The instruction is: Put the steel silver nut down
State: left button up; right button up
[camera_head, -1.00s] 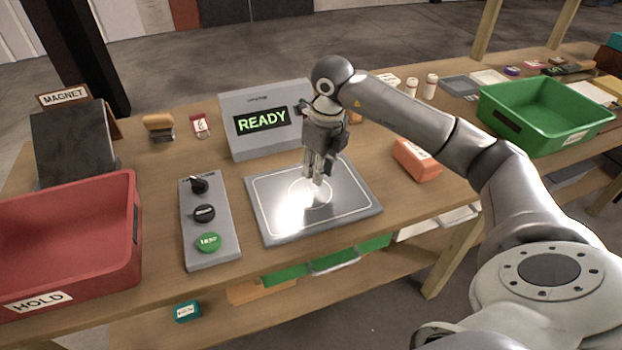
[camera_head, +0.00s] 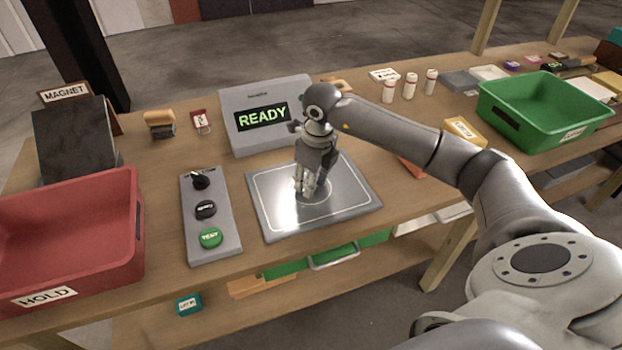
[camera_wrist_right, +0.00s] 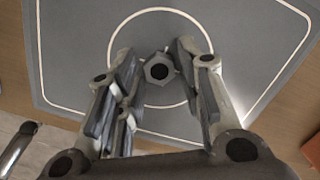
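The steel silver nut (camera_wrist_right: 159,70) shows in the right wrist view as a small hexagon with a dark hole. It appears to lie near the middle of the white circle on the grey detector plate (camera_head: 358,203). My right gripper (camera_head: 304,191) is low over the plate in the head view. In the wrist view its fingers (camera_wrist_right: 158,62) stand on either side of the nut, with narrow gaps showing, so it looks open. The nut is hidden behind the fingers in the head view. My left gripper is out of view.
A READY display box (camera_head: 288,88) stands behind the plate. A button panel (camera_head: 226,245) and the red HOLD bin (camera_head: 70,215) are to the left. The green bin (camera_head: 545,105) and white bottles (camera_head: 411,85) are to the right. An orange block (camera_head: 410,167) is partly behind my arm.

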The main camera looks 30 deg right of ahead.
jog(key=shift+o, duration=0.4)
jog(key=shift+r, duration=0.25)
notch_tip(320, 180, up, 12)
jog(key=s+b, duration=0.1)
jog(key=shift+s+d+b, duration=0.2)
jog(key=shift+b, duration=0.1)
jog(key=shift+f, duration=0.2)
